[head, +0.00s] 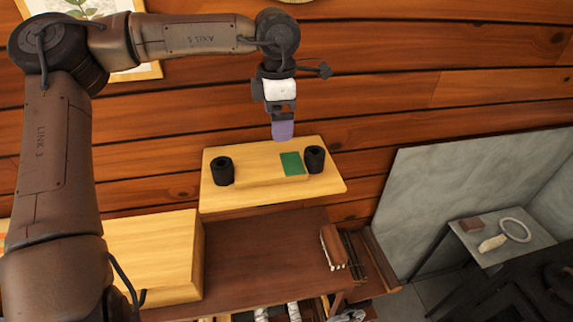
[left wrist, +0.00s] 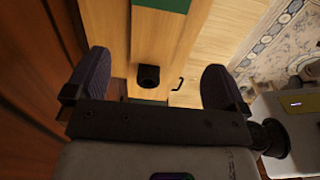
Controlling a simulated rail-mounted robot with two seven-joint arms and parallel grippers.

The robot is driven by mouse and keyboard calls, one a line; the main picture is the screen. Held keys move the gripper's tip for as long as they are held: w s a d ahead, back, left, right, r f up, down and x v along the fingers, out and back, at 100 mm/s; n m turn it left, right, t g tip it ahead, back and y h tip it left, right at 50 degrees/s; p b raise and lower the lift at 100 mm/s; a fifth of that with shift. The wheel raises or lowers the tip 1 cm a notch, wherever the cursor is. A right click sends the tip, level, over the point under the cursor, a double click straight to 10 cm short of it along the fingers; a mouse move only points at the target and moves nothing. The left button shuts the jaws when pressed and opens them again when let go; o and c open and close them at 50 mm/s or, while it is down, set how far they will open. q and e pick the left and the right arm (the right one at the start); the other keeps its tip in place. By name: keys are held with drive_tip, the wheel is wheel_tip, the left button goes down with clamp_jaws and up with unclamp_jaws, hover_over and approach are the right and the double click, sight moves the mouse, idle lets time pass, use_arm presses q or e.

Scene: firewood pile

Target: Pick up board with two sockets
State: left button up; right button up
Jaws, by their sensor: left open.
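My left gripper (head: 283,132) hangs above the board's back edge, pointing down, empty. In the left wrist view its two purple-grey fingers (left wrist: 157,86) are spread wide, with a black socket (left wrist: 148,75) on the board seen between them. My right gripper is out of view.
A pale wooden box (head: 150,255) stands left of the board. A brush-like object (head: 333,247) lies at the bench's right edge. The brown bench top (head: 262,250) in front is mostly clear. The plank wall rises close behind. A grey table with a magnifier-like ring (head: 514,230) stands at right.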

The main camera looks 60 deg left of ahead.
use_arm(q)
hover_over(277, 165)
wheel_tip(277, 165, down, 7)
drive_tip(key=shift+d+r+p, duration=0.15)
drive_tip(key=shift+p, duration=0.2)
drive_tip(key=shift+f, duration=0.45)
drive_tip(key=shift+f+p, duration=0.35)
drive_tip(key=shift+f, duration=0.15)
wheel_tip(277, 165, down, 3)
drive_tip(key=shift+s+f+p, duration=0.1)
drive_tip(key=shift+p, duration=0.4)
drive_tip(key=shift+f, duration=0.55)
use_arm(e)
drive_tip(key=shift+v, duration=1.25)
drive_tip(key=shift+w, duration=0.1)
use_arm(q)
drive_tip(key=c, duration=0.8)
drive_tip(key=shift+r, duration=0.1)
drive_tip(key=shift+c, duration=0.2)
